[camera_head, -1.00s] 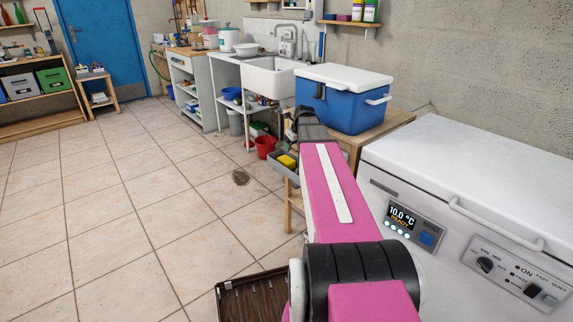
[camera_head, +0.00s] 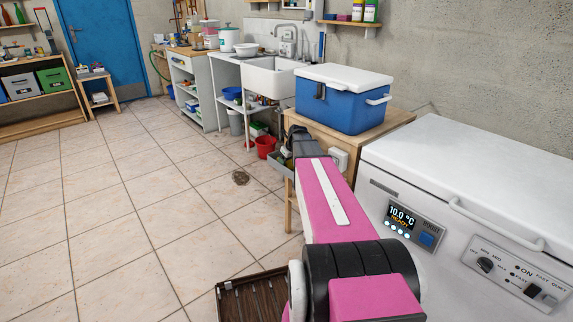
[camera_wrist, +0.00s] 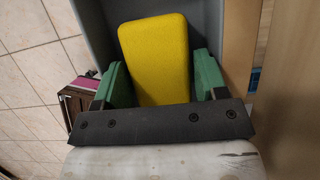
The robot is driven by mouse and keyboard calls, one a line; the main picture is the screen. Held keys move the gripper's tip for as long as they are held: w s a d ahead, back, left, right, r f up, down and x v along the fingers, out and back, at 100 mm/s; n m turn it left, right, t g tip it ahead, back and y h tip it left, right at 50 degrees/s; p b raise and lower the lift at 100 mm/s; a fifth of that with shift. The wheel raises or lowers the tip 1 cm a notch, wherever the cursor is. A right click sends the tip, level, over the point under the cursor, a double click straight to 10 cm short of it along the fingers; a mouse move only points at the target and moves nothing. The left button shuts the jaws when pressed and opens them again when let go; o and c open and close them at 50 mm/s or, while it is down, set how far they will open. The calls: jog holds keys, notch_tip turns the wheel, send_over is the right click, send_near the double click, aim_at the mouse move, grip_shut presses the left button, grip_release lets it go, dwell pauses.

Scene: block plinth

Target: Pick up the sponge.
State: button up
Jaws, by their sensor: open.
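The yellow sponge (camera_wrist: 155,50) is in the wrist view, inside a grey bin (camera_wrist: 208,22). My gripper (camera_wrist: 157,82) is open, with one green finger on each side of the sponge. A gap shows between the sponge and the right finger; the left finger is very close to it, and I cannot tell whether they touch. The sponge's near end is hidden behind the gripper's dark crossbar. In the head view my arm reaches to the grey bin (camera_head: 279,178) beside the wooden table, and the sponge is mostly hidden there.
A blue cooler (camera_head: 342,108) with a white lid stands on the wooden table (camera_head: 375,133). A white chest freezer (camera_head: 470,180) is at the right. A red bucket (camera_head: 265,147) stands beyond the bin. A brown slatted crate (camera_head: 255,297) is on the floor. The tiled floor at left is clear.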

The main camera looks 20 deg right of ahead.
jog(key=shift+f, duration=0.15)
jog(key=c, duration=0.6)
jog(key=shift+o, duration=0.2)
jog(key=shift+r, duration=0.8)
notch_tip(320, 180, up, 2)
jog(key=shift+r, duration=0.2)
jog(key=s+a+r, duration=0.6)
jog(key=a+r, duration=0.1)
jog(key=a, duration=0.2)
jog(key=shift+s+a, duration=0.2)
jog(key=shift+a, duration=0.2)
